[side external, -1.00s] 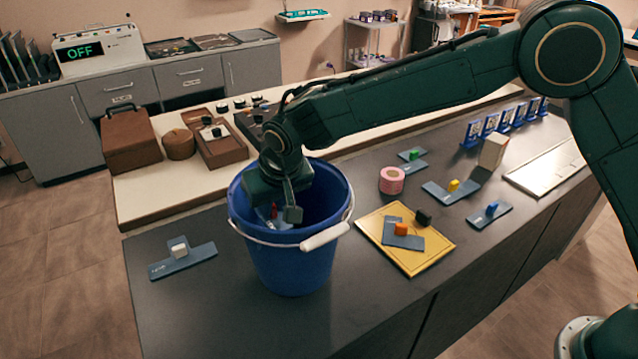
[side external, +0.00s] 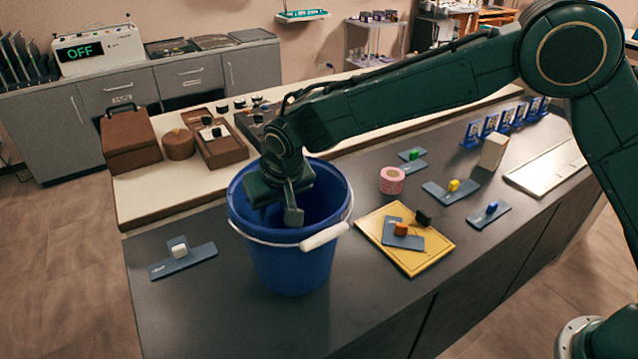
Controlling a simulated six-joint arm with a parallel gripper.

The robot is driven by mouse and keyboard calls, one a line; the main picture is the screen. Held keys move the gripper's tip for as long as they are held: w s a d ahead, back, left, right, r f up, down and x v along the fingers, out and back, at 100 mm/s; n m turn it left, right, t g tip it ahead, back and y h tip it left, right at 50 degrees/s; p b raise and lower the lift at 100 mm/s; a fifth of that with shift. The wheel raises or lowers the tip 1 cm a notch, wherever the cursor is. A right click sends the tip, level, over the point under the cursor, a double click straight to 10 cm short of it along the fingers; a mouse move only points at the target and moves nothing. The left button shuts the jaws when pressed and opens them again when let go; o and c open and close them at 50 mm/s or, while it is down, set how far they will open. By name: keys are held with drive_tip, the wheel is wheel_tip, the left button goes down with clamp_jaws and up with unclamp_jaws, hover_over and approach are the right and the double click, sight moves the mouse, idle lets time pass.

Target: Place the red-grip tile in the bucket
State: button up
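The blue bucket (side external: 292,262) stands upright on the dark counter, its white handle grip hanging at the front right. My gripper (side external: 281,208) is inside the bucket's mouth, pointing down. One finger shows clearly; the other is mostly hidden by the gripper body. No tile shows at the fingers, and the gripper looks open. The red-grip tile is not visible; the front wall and my gripper hide the bucket's bottom.
A white-grip tile (side external: 180,260) lies left of the bucket.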

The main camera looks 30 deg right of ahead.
drive_tip(key=v, duration=1.1)
drive_tip(key=shift+r, duration=0.15)
drive_tip(key=s+d+r, duration=0.5)
drive_tip(key=s+d, duration=0.1)
drive_tip(key=d, duration=0.4)
drive_tip(key=s+d+r, duration=0.5)
drive_tip(key=s+d, duration=0.1)
drive_tip(key=d, duration=0.4)
drive_tip(key=s+d+f, duration=0.1)
drive_tip(key=s+d, duration=0.2)
drive_tip(key=s, duration=0.3)
drive_tip(key=s+d+f, duration=0.1)
drive_tip(key=s+d, duration=0.2)
drive_tip(key=s, duration=0.3)
drive_tip(key=s+d+f+t, duration=0.1)
drive_tip(key=s+d+f, duration=0.1)
drive_tip(key=s, duration=0.4)
drive_tip(key=shift+d, duration=0.4)
